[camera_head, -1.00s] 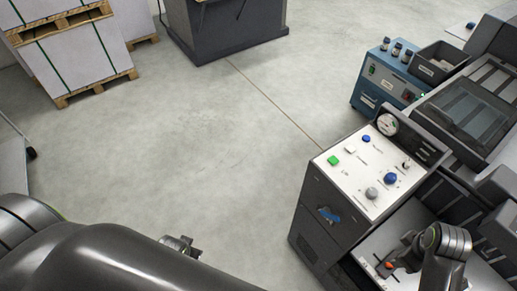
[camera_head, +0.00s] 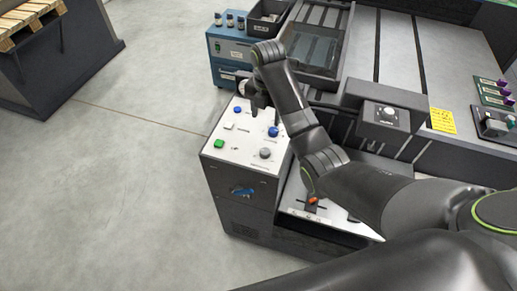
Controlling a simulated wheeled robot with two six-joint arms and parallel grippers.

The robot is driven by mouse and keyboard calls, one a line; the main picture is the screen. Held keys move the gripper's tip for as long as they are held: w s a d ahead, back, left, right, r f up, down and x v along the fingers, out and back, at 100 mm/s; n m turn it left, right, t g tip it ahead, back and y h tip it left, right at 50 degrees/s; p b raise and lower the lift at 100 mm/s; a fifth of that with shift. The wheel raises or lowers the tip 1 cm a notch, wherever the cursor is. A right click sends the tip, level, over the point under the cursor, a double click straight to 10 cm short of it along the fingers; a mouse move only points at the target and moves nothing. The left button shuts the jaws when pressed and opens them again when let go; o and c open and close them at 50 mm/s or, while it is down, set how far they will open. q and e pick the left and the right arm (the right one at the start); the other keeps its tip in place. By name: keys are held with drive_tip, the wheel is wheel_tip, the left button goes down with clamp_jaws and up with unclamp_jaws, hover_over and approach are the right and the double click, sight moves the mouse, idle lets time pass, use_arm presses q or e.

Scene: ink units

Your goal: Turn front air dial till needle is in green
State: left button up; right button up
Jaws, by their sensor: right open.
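A white control panel (camera_head: 228,151) on a dark cabinet carries a blue knob (camera_head: 273,131), a grey knob (camera_head: 265,153), a small blue button (camera_head: 237,109), a white button (camera_head: 229,126) and a green button (camera_head: 219,143). The labels are too small to read, so I cannot tell which is the front air dial. The gauge at the panel's back is mostly hidden by my arm; its needle cannot be read. My right gripper (camera_head: 259,108) is open, pointing down over the panel's back part, behind the blue knob. It hides what lies under it. My left gripper is out of view.
A blue box (camera_head: 228,49) with several small bottles and a dark bin (camera_head: 266,24) stand behind the panel. A raised box with a knob (camera_head: 387,114) and a yellow note (camera_head: 442,121) are to the right. Open floor lies left.

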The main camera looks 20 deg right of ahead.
drive_tip(key=f, duration=0.1)
drive_tip(key=b, duration=0.3)
approach(265, 151)
wheel_tip(265, 151, down, 9)
drive_tip(key=shift+p, duration=0.85)
drive_tip(key=c, duration=1)
